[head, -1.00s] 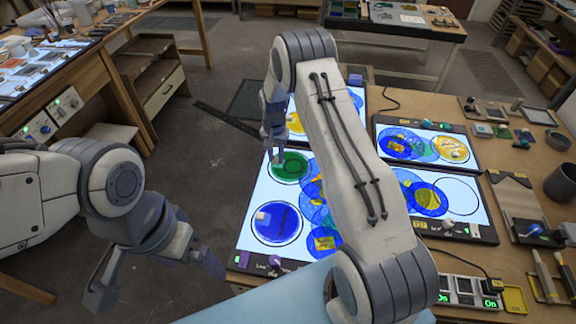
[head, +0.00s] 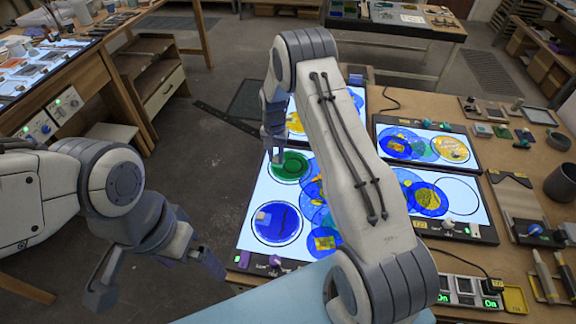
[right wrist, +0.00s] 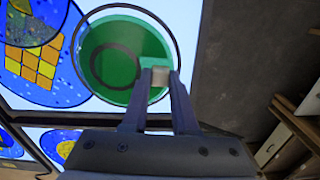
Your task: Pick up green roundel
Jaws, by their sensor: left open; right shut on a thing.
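The green roundel (head: 296,167) lies at the upper left of the near left light panel, inside a dark drawn circle. In the right wrist view the green roundel (right wrist: 101,72) is a green disc with a darker ring and a lighter green patch near its right edge. My right gripper (head: 273,157) is over its left edge. In the right wrist view my right gripper (right wrist: 159,80) is shut at that edge, with a small pale piece between the fingertips. My left gripper (head: 157,277) is open and empty, left of the table. My right arm hides part of the panels.
A blue roundel (head: 277,222) lies on the same panel, nearer me. Overlapping blue and yellow glass discs lie to its right. Other lit panels (head: 470,210) stand to the right, with brushes and tools on the bench. Open floor lies left of the table.

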